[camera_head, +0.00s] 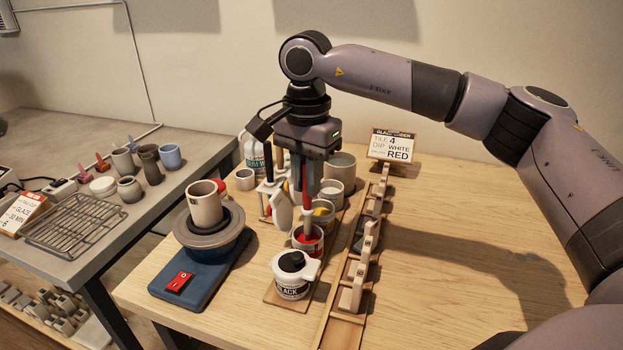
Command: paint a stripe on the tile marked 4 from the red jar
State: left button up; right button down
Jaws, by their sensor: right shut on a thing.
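My right gripper (308,190) points down over the row of glaze jars and is shut on a brush (306,206) with a red handle. The brush hangs roughly upright, its lower end at the mouth of the red jar (308,244). Whether the bristles touch the glaze is too small to tell. Several pale tiles stand upright in a long wooden rack (340,330) right of the jars. The nearest tile (353,288) shows its edge; I cannot read which tile is marked 4. My left gripper is not in view.
The black jar (291,285) stands in front, with yellow (323,214) and white (338,170) jars behind. An order card (392,144) reads tile 4, white, red. A wheel with a cup (204,205) stands left. The table's right is clear.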

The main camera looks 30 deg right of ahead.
jog(key=shift+a, duration=0.3)
jog(key=shift+s+a, duration=0.35)
jog(key=shift+s, duration=0.25)
jog(key=shift+w+d, duration=0.2)
jog(key=shift+d, duration=0.2)
jog(key=shift+r, duration=0.1)
